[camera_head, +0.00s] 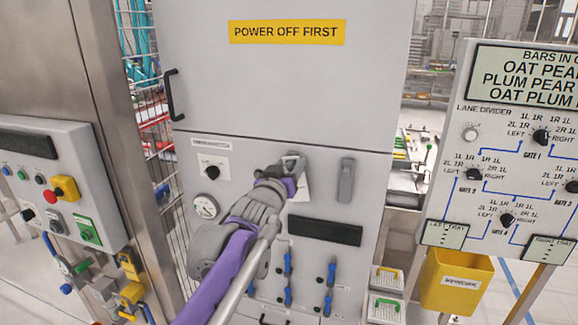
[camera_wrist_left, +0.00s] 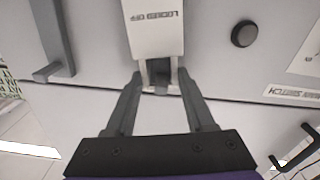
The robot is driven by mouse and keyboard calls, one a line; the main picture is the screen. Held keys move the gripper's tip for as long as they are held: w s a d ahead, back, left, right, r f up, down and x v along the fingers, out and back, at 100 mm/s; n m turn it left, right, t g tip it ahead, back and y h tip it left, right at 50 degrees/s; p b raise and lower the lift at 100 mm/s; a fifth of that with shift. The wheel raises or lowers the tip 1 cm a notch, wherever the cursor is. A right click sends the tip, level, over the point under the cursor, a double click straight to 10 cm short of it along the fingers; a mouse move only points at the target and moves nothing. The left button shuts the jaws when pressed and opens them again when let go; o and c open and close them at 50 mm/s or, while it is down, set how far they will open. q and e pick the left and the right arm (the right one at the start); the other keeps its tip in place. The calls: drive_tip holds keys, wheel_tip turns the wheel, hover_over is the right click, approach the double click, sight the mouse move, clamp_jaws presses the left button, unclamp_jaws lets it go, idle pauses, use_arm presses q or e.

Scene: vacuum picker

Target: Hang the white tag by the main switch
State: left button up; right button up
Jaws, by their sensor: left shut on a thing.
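My left gripper (camera_head: 291,165) reaches up to the grey cabinet front, right of the main switch. Its fingers (camera_wrist_left: 162,78) are shut on the top of the white tag (camera_wrist_left: 155,30), which carries "LOCKED OFF" lettering. In the head view the tag (camera_head: 302,188) is mostly hidden behind the gripper. The main switch (camera_head: 212,172) is a black knob on a pale plate, with its label (camera_wrist_left: 295,92) at the right of the wrist view. A round black peg (camera_wrist_left: 244,33) stands out beside the tag, apart from it. My right gripper is not in view.
A grey handle (camera_head: 346,180) stands right of the gripper, and a dial (camera_head: 204,207) sits below the switch. A dark display (camera_head: 325,229) and blue-handled valves (camera_head: 288,280) are lower down. A yellow bin (camera_head: 456,280) is at the right.

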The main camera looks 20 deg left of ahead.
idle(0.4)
use_arm(q)
drive_tip(key=o, duration=1.4)
drive_tip(key=shift+s, duration=0.1)
drive_tip(key=s+b, duration=0.1)
drive_tip(key=s, duration=1)
drive_tip(key=s+f+g, duration=0.4)
drive_tip(key=s+f, duration=0.4)
drive_tip(key=f, duration=0.4)
drive_tip(key=s+f+m+g, duration=0.1)
drive_tip(key=s+f+g, duration=0.3)
drive_tip(key=s+f, duration=0.5)
drive_tip(key=s+f+m+g, duration=0.1)
drive_tip(key=s+f+g, duration=0.3)
drive_tip(key=f, duration=1.2)
drive_tip(key=s, duration=0.4)
drive_tip(key=shift+s+a+g+y, duration=0.25)
drive_tip(key=shift+s+g+y, duration=0.05)
